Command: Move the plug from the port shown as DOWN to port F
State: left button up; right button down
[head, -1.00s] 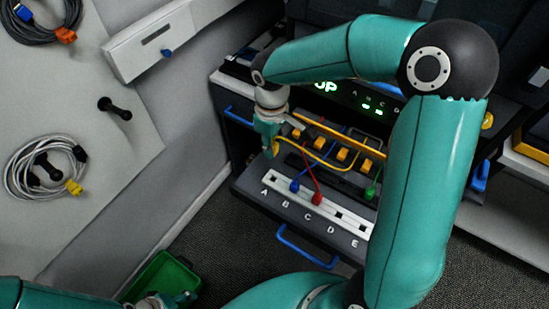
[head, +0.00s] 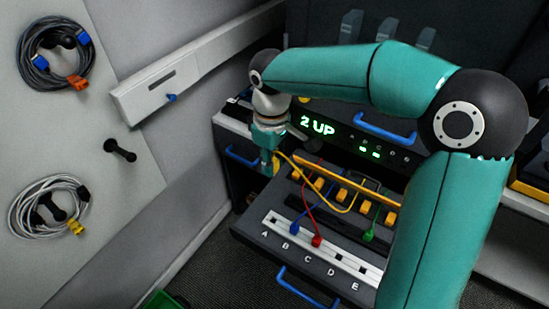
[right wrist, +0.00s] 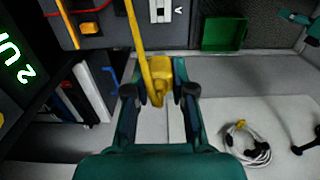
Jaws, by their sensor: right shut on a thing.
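My right gripper (head: 268,166) is shut on a yellow plug, seen end-on between the fingers in the right wrist view (right wrist: 157,95). Its yellow cable runs back to the drawer. The plug is held clear of the white port strip (head: 273,220), left of and above port A. A blue plug (head: 295,229) sits at B and a red plug (head: 317,241) at C. A, D and E look empty. My arm hides the strip beyond E, so port F does not show. The display (head: 317,126) reads "2 UP". A teal part, probably my left gripper (right wrist: 298,18), shows in the right wrist view.
A green plug (head: 369,235) lies behind the strip, near a row of orange blocks (head: 341,195). A blue drawer handle (head: 305,288) sticks out in front. A green bin (right wrist: 222,33) stands on the floor. Coiled cables (head: 48,205) hang on the left wall.

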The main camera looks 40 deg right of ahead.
jog(key=shift+r, duration=0.3)
